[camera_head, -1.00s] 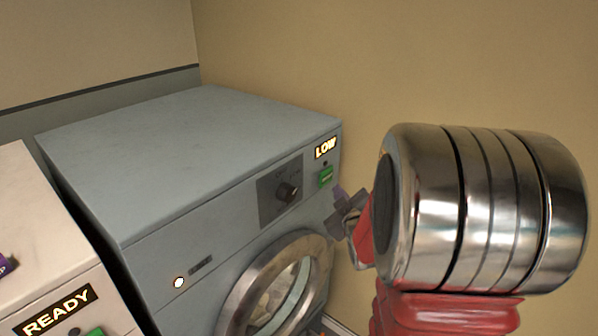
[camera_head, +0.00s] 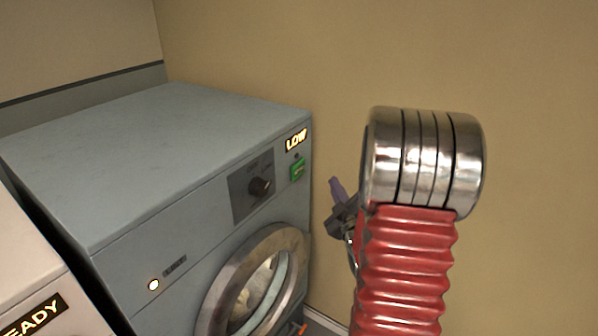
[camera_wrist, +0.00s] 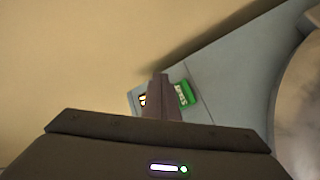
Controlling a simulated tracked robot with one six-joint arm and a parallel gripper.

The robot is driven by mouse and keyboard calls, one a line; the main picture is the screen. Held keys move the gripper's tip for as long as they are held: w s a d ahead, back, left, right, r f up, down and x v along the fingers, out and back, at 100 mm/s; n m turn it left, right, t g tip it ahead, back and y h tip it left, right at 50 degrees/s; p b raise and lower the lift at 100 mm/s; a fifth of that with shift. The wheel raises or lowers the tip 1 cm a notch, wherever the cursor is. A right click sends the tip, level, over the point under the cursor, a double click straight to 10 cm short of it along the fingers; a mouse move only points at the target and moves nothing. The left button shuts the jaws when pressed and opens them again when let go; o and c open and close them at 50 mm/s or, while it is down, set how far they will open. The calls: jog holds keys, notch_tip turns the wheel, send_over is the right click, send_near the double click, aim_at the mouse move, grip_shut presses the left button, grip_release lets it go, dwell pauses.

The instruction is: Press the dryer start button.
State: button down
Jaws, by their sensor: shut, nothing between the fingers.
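The dryer (camera_head: 130,140) is a blue-grey front-loading machine. Its green start button (camera_head: 297,170) is at the upper right of the front, below a lit "LOW" display (camera_head: 296,139). In the wrist view the green button (camera_wrist: 185,93) reads "START" and lies just right of the fingertips. My gripper (camera_head: 336,188) is right of the dryer's front corner in the head view, apart from the button. Its fingers (camera_wrist: 160,85) are shut and empty, and in the wrist view they partly cover the display (camera_wrist: 142,101).
A dark dial panel (camera_head: 252,186) is left of the button, and the round door (camera_head: 255,285) is below. A white machine (camera_head: 25,270) with a partly visible lit display stands at lower left. The tan wall (camera_head: 420,60) is behind.

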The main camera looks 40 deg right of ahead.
send_near(304, 165)
jog(key=shift+d+x, duration=0.15)
jog(key=shift+x, duration=0.8)
jog(key=shift+d+x, duration=0.15)
jog(key=shift+x, duration=0.8)
jog(key=shift+w+f, duration=0.1)
jog(key=shift+f, duration=0.05)
dwell(0.7)
jog(key=shift+w+a, duration=0.1)
jog(key=shift+w, duration=0.15)
